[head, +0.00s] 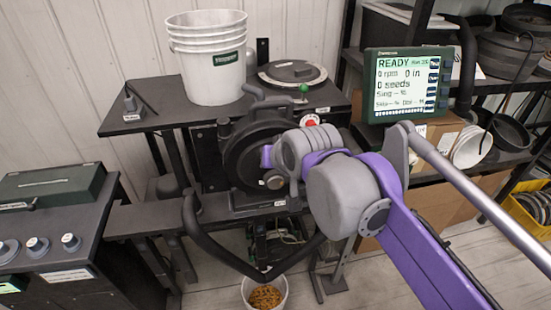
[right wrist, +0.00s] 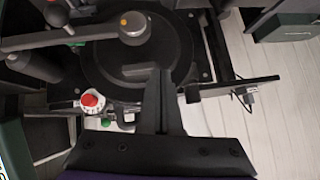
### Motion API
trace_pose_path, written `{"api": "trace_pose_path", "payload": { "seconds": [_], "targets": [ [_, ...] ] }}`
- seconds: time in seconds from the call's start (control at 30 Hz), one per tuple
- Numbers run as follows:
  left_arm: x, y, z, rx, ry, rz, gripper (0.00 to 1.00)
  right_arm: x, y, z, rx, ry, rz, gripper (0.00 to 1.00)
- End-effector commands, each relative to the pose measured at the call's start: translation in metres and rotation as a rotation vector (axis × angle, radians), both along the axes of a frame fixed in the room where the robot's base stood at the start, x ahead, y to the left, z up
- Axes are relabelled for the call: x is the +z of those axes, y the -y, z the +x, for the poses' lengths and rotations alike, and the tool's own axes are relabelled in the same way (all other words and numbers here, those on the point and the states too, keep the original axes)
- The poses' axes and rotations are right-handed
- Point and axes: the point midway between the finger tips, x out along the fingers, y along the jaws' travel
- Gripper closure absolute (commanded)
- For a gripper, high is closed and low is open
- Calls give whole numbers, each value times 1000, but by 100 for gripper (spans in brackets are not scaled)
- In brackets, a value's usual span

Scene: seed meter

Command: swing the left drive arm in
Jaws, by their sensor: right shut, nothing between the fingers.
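The seed meter's round black housing (head: 250,155) stands on the bench in the head view; its dark disc also shows in the right wrist view (right wrist: 110,65). In the head view my right arm hides part of the meter. My left gripper is out of view.
A red knob (head: 310,120) sits beside the meter. A white bucket (head: 208,85) stands behind it. A monitor (head: 407,85) reading READY stands at right. A black curved tube (head: 215,245) and a pail of seeds (head: 246,288) are below. A green box (head: 55,188) is at left.

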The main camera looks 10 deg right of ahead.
Motion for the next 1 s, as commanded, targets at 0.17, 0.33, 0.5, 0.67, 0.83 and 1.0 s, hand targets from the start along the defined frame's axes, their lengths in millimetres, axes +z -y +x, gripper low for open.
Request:
{"api": "trace_pose_path", "payload": {
  "seconds": [0.17,0.33,0.5,0.67,0.83,1.0],
  "targets": [
    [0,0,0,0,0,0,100,24,-3,-26,1,1,0,100],
    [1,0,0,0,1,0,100,36,-4,-37,0,1,0,100],
    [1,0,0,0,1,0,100,39,-5,-40,-1,2,-1,100],
    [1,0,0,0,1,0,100,39,-4,-40,-1,2,-1,100],
    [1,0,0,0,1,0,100,39,-4,-40,-1,2,-1,100],
    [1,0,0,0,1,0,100,21,5,-47,-7,-16,-19,100]
  ]
}}
